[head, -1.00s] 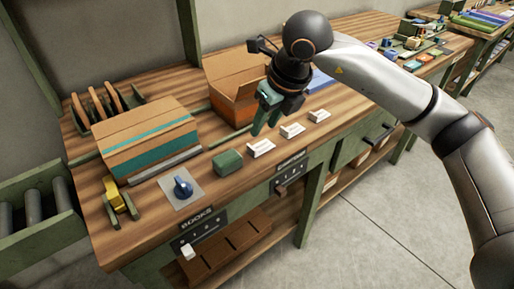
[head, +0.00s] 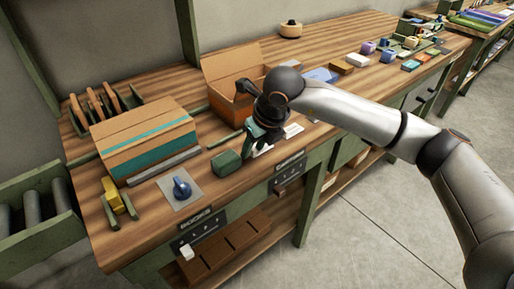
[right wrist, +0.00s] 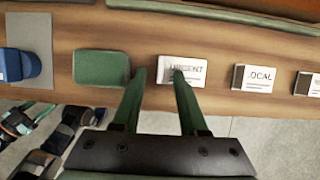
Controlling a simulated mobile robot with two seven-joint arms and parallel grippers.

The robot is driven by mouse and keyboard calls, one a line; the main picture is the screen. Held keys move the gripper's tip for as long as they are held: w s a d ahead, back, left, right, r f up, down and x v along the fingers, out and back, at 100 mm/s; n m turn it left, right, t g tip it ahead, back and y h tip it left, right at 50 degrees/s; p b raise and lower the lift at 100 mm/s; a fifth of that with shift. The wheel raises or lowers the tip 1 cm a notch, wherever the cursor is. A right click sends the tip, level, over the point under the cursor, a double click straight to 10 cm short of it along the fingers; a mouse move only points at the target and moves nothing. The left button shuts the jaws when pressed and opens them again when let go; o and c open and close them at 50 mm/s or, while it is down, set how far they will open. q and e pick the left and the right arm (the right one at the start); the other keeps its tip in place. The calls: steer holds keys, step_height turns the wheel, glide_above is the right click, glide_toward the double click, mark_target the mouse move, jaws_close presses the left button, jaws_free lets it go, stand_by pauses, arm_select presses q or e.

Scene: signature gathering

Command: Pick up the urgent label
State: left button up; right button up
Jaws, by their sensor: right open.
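The urgent label (right wrist: 193,75) is a small white block with dark lettering near the table's front edge. In the head view only a white bit of it (head: 264,151) shows behind my right gripper (head: 252,148). In the right wrist view the gripper (right wrist: 160,74) is open and empty. Its right finger overlaps the label's lettering and its left finger lies in front of the gap between the label and a green block. I cannot tell whether a finger touches the label. My left gripper is not in view.
The green block (right wrist: 102,68) sits left of the label. The local label (right wrist: 254,78) and another white label (right wrist: 308,84) stand to the right. An open cardboard box (head: 232,105) stands behind the gripper. A blue knob (head: 182,187) is to the left.

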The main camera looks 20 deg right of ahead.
jaws_close()
steer(key=shift+r, duration=0.1)
stand_by(0.6)
